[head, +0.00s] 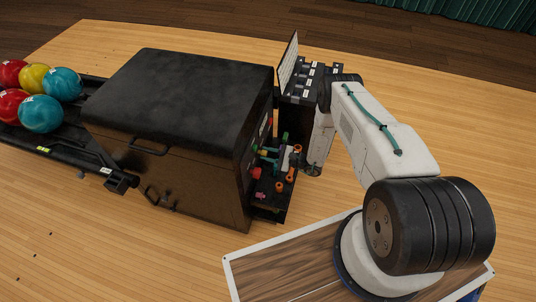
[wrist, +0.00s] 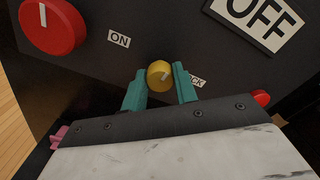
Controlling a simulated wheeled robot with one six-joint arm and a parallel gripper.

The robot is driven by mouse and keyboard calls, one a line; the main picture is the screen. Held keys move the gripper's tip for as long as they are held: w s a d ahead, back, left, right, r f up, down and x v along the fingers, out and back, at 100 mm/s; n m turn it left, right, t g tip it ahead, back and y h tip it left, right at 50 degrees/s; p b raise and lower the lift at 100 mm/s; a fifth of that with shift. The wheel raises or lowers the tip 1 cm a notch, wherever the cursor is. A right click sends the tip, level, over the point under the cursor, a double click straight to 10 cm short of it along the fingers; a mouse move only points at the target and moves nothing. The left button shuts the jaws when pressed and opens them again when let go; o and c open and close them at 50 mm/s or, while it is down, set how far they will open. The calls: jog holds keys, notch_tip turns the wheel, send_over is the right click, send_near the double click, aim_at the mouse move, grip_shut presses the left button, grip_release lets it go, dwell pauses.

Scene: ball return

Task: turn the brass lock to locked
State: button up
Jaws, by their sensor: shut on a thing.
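The brass lock (wrist: 159,75) is a small round yellow knob on a dark panel, seen in the wrist view. My gripper (wrist: 160,86) has its two teal fingers on either side of the knob and is shut on it. A short dark mark shows on the knob face, but its exact setting is hard to read. A white label ending in "CK" (wrist: 198,82) is partly hidden behind the right finger. In the head view my gripper (head: 268,155) is at the right end of the black machine (head: 190,85); the knob cannot be made out there.
In the wrist view a large red knob (wrist: 52,25) with a white line sits upper left, near an "ON" label (wrist: 118,39). A large "OFF" sign (wrist: 257,18) is upper right. In the head view, coloured parts crowd a shelf (head: 266,214); balls (head: 40,114) rest on a left rack.

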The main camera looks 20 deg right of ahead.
jog(key=shift+s+f+m, duration=0.1)
jog(key=shift+m, duration=4)
jog(key=shift+s+f+m, duration=0.1)
jog(key=shift+m, duration=4)
jog(key=o, duration=1)
jog(key=shift+w+r, duration=0.1)
jog(key=shift+d, duration=0.1)
jog(key=v, duration=0.7)
jog(key=shift+s+d, duration=0.25)
jog(key=shift+s, duration=0.05)
